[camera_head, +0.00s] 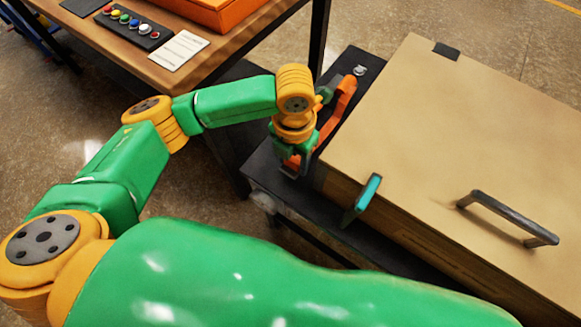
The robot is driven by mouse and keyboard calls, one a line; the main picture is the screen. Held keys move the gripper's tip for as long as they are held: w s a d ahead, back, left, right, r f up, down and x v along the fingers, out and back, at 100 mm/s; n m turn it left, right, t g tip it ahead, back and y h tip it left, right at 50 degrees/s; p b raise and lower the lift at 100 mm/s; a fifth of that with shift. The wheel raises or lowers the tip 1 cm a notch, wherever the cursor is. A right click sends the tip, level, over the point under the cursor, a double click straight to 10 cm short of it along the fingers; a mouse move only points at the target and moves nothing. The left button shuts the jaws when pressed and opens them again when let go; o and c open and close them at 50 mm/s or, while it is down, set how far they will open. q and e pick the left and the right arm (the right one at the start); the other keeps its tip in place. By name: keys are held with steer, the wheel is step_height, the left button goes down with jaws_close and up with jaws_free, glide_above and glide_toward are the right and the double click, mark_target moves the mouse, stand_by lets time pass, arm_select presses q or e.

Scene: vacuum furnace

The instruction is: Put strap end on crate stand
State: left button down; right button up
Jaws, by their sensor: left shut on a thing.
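The tan crate (440,120) sits on the black crate stand (262,176), whose edge shows along the crate's left side. An orange strap (342,100) runs along the stand beside the crate's left end. My left gripper (294,164) points down over the stand's near left part and is shut on the orange strap end (290,163). The gripper and wrist hide much of the strap end, and I cannot tell whether it touches the stand. My right gripper is out of view.
A dark handle (508,217) stands up from the crate's top, and a teal-faced bracket (367,194) sticks out at its near side. A wooden workbench (165,75) with a button panel (133,26), a paper (178,50) and an orange box (205,8) stands behind my left arm.

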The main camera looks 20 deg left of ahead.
mark_target(293, 169)
arm_select(q)
steer(key=shift+f+b, duration=0.35)
steer(key=shift+f, duration=1.6)
steer(key=shift+c, duration=1.3)
jaws_free()
steer(key=shift+r, duration=0.1)
step_height(293, 169, up, 12)
steer(key=p, duration=0.3)
steer(key=shift+r, duration=0.1)
